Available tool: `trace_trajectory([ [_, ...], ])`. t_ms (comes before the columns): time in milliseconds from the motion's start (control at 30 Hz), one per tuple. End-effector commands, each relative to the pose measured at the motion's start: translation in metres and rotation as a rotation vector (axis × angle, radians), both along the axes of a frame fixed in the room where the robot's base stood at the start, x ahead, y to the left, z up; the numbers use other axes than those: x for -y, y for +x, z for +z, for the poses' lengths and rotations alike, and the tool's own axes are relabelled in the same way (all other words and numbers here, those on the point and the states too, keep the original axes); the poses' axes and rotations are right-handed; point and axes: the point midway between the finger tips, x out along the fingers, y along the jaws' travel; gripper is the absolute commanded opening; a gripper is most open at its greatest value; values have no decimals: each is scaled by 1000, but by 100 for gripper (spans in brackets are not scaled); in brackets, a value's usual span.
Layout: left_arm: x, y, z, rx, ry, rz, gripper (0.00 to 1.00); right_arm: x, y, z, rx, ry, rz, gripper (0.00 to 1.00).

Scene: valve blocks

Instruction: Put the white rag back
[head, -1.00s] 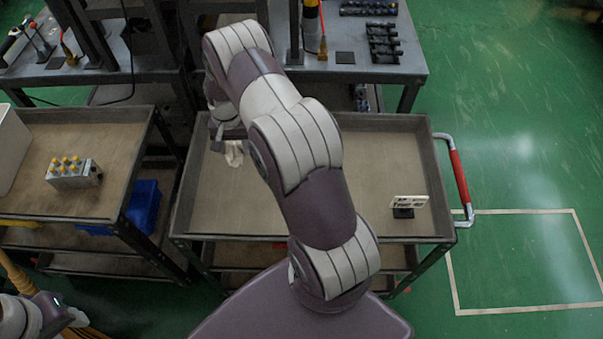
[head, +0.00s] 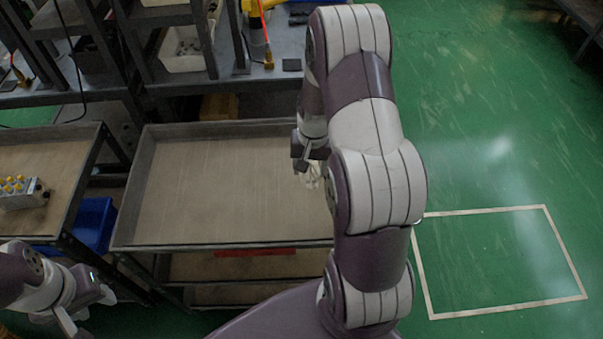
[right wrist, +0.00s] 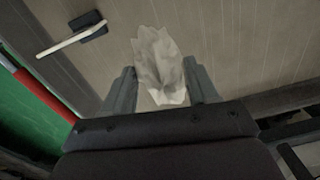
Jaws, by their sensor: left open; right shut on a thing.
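The white rag (right wrist: 160,60) is crumpled and gripped between the two fingers of my right gripper (right wrist: 160,88) in the right wrist view. In the head view the rag (head: 311,177) shows as a small pale bit below my right gripper (head: 308,158), partly hidden by my right arm. The rag is over the right part of the cart's brown tray (head: 220,195); I cannot tell whether it touches the surface. My left gripper (head: 92,312) is at the lower left, empty and open, in front of the carts and away from the rag.
A valve block (head: 22,193) with yellow tops sits on the left cart. A workbench stands behind. A taped floor rectangle (head: 490,211) lies at right. The tray's left and middle are clear.

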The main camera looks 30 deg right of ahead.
Motion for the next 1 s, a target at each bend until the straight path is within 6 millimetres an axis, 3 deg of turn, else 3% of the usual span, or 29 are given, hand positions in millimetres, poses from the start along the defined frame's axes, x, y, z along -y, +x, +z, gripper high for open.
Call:
trace_trajectory([
  [200,0,0,7,0,0,0,43,-16,59,-35,0,0,16,34],
  [400,0,0,10,0,0,0,43,-27,100,-61,0,0,12,34],
  [500,0,0,11,0,0,0,43,-29,107,-68,-1,0,10,34],
  [700,0,0,17,0,0,0,43,-29,108,-102,-1,0,9,34],
  [1000,0,0,15,0,0,0,43,-29,108,-107,1,-1,9,34],
])
